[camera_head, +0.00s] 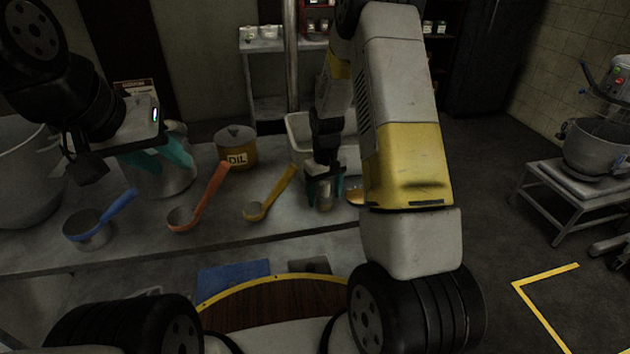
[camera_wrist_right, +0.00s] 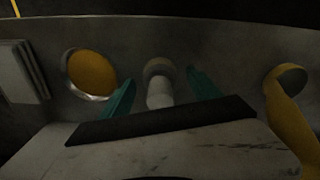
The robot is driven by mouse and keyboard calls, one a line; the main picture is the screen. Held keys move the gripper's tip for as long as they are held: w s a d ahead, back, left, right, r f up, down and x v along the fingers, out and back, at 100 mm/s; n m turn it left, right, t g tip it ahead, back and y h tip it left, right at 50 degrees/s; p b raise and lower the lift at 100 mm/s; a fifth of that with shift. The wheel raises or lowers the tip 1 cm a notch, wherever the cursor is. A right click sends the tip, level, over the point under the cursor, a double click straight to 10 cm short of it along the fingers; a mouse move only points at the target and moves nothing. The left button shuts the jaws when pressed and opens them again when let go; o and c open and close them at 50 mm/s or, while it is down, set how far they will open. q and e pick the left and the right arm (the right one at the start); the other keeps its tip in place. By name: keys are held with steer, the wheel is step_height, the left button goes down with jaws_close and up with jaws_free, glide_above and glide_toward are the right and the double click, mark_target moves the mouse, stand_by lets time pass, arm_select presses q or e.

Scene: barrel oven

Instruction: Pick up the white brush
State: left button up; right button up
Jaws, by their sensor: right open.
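The white brush (camera_wrist_right: 160,92) is a short pale cylinder with a wider round end, seen in the right wrist view between the two teal fingers. In the head view it is small and dim at the counter's front (camera_head: 324,199). My right gripper (camera_wrist_right: 160,100) is open, with a finger on each side of the brush and a visible gap to each. It also shows in the head view (camera_head: 325,186), pointing down at the counter. My left gripper (camera_head: 162,158) hangs at the left by a metal pot, its teal fingers apart and nothing seen between them.
On the counter (camera_head: 225,232) are a blue ladle (camera_head: 100,220), an orange ladle (camera_head: 200,200), a yellow ladle (camera_head: 270,195) and an OIL pot (camera_head: 236,147). A bowl with orange contents (camera_wrist_right: 92,74) is close beside my right gripper. A white bin (camera_head: 298,130) stands behind.

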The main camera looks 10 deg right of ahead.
mark_target(325, 185)
steer(key=c, duration=1.5)
steer(key=shift+o, duration=0.2)
steer(key=shift+r, duration=0.15)
steer(key=shift+r, duration=0.25)
steer(key=r, duration=0.3)
steer(key=shift+s, duration=0.2)
steer(key=s+a+r, duration=0.1)
steer(key=s+a, duration=0.1)
steer(key=s, duration=1.3)
steer(key=shift+s+r, duration=0.15)
steer(key=shift+s, duration=0.1)
